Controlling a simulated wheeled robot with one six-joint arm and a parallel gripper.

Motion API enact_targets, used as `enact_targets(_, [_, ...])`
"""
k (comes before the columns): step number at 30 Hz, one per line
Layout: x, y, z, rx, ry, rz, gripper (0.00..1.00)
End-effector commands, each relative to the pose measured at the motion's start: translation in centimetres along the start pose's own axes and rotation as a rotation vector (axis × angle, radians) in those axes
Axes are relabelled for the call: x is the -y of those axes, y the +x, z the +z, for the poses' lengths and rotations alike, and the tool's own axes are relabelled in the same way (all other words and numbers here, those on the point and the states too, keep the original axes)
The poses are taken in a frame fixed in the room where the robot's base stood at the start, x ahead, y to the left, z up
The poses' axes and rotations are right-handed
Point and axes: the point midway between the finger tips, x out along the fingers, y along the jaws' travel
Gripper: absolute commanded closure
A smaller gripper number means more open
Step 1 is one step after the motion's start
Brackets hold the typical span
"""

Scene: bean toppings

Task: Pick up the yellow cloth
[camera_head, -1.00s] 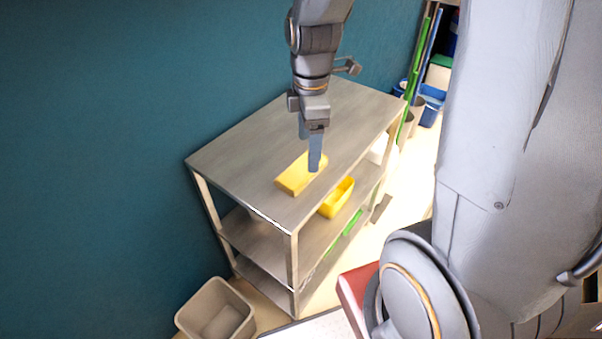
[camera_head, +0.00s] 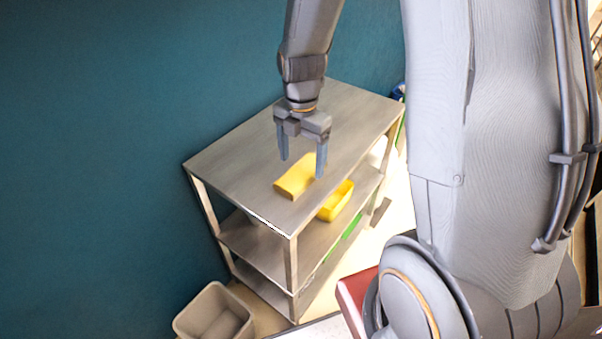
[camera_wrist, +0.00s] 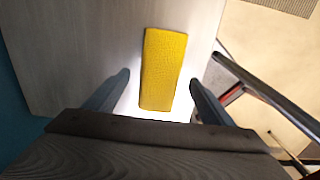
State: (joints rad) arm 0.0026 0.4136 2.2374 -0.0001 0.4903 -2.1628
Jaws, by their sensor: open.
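The yellow cloth (camera_head: 294,178) lies folded in a flat rectangle on the top shelf of a metal rack, near its front edge. In the wrist view the cloth (camera_wrist: 162,70) is upright in the picture, between the two fingers and beyond their tips. My gripper (camera_head: 303,166) is open and empty, with its fingers pointing down above the cloth; it also shows in the wrist view (camera_wrist: 160,82). In the head view one finger overlaps the right end of the cloth. I see no contact with it.
The metal rack's top (camera_head: 240,155) is otherwise bare. A yellow bin (camera_head: 337,202) sits on the shelf below. A teal wall (camera_head: 90,150) runs behind the rack. A beige bin (camera_head: 214,316) stands on the floor at the front left. A red object (camera_head: 355,290) is at the front.

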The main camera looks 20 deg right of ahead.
Motion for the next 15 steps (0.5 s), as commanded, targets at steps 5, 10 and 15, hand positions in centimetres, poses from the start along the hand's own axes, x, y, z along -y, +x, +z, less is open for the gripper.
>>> enact_targets(5, [0.0,2.2,-0.3,-0.002,0.000,-0.003,0.23])
enact_targets(10, [0.0,3.3,-0.2,-0.001,0.000,-0.001,0.23])
enact_targets(15, [0.0,3.4,-0.2,0.000,0.000,0.000,0.23])
